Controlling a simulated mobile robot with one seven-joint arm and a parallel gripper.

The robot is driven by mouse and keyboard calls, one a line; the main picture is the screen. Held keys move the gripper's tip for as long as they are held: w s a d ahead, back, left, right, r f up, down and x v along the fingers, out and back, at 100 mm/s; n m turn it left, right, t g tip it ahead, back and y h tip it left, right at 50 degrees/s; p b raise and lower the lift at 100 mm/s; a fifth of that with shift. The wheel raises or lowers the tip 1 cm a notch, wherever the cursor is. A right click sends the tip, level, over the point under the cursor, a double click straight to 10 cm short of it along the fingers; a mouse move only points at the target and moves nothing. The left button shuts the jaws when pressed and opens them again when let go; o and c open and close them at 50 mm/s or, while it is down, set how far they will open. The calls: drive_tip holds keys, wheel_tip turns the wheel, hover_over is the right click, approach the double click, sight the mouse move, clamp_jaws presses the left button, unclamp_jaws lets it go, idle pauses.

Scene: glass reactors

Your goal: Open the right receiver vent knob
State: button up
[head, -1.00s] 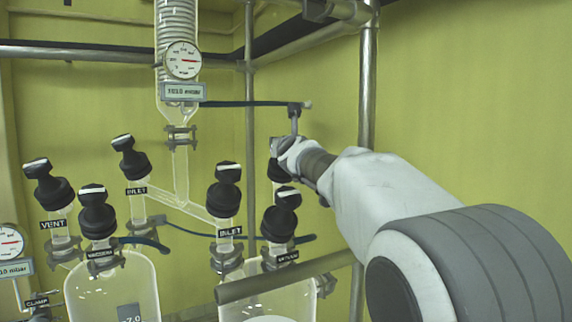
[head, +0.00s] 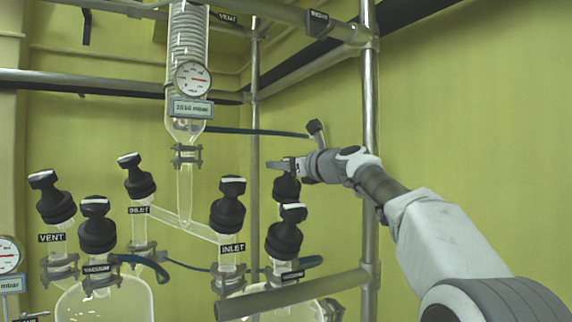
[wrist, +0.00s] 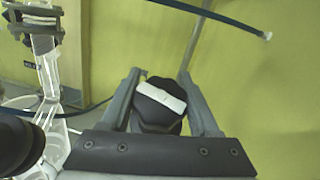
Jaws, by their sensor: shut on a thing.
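The knob that my gripper (head: 284,166) holds is black with a white bar on its top. In the head view this knob (head: 286,189) stands at the back of the right receiver, behind another black knob, and its label is hidden. In the wrist view the knob (wrist: 158,112) sits between the two grey fingers of my gripper (wrist: 160,80), and its white bar (wrist: 162,97) is slightly tilted. The fingers are shut on its sides.
The right vacuum knob (head: 285,236) stands just in front, and the right inlet knob (head: 228,206) is to the left. A vertical steel post (head: 369,120) is close to my arm. A horizontal rail (head: 290,296) crosses in front. A dark hose (head: 255,132) passes above.

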drive_tip(key=shift+a+f+n+g+y, duration=0.15)
drive_tip(key=shift+n+g+y, duration=0.3)
drive_tip(key=shift+n, duration=0.25)
drive_tip(key=o, duration=1.4)
drive_tip(key=shift+s, duration=0.1)
drive_tip(key=shift+b+v, duration=0.95)
drive_tip(key=shift+v, duration=2.85)
